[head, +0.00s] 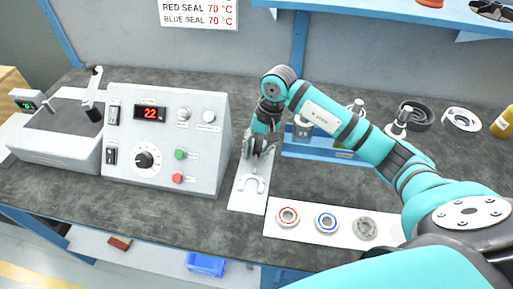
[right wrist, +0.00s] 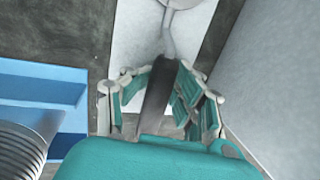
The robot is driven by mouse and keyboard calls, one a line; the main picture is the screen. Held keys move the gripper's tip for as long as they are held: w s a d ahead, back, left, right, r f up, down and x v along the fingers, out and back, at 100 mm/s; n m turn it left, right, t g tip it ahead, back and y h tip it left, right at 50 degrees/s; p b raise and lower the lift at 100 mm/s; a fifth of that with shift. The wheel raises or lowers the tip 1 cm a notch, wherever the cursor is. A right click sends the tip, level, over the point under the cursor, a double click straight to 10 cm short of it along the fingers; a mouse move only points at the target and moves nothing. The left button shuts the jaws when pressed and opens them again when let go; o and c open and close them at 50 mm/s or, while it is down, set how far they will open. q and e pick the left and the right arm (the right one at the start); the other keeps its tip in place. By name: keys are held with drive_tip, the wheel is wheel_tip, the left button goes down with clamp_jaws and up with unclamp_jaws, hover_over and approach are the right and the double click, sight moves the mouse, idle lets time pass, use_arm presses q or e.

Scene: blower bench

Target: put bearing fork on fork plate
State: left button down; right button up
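The bearing fork (head: 254,184) is grey and U-shaped, with its open end toward the bench's front edge. It is over the white fork plate (head: 241,205), and I cannot tell whether it touches the plate. My right gripper (head: 258,148) is above the plate's rear part. In the right wrist view, the gripper's teal fingers (right wrist: 164,72) close in on both sides of the fork's dark handle (right wrist: 155,100); the grey neck (right wrist: 168,38) runs forward over the plate (right wrist: 135,45). The fork's tip end is cut off there. My left gripper is not in view.
A control box (head: 165,168) with a red display stands close left of the plate. A white strip (head: 306,228) with several ring parts lies to the right. A blue rack (head: 322,150) is behind, right of the gripper. Bare bench lies in front.

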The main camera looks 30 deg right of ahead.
drive_tip(key=shift+r, duration=0.15)
drive_tip(key=shift+p+v, duration=0.8)
drive_tip(key=shift+p, duration=0.1)
drive_tip(key=b+v, duration=0.2)
drive_tip(key=v, duration=0.9)
drive_tip(key=shift+r, duration=0.2)
drive_tip(key=shift+w+a, duration=0.1)
idle(1.0)
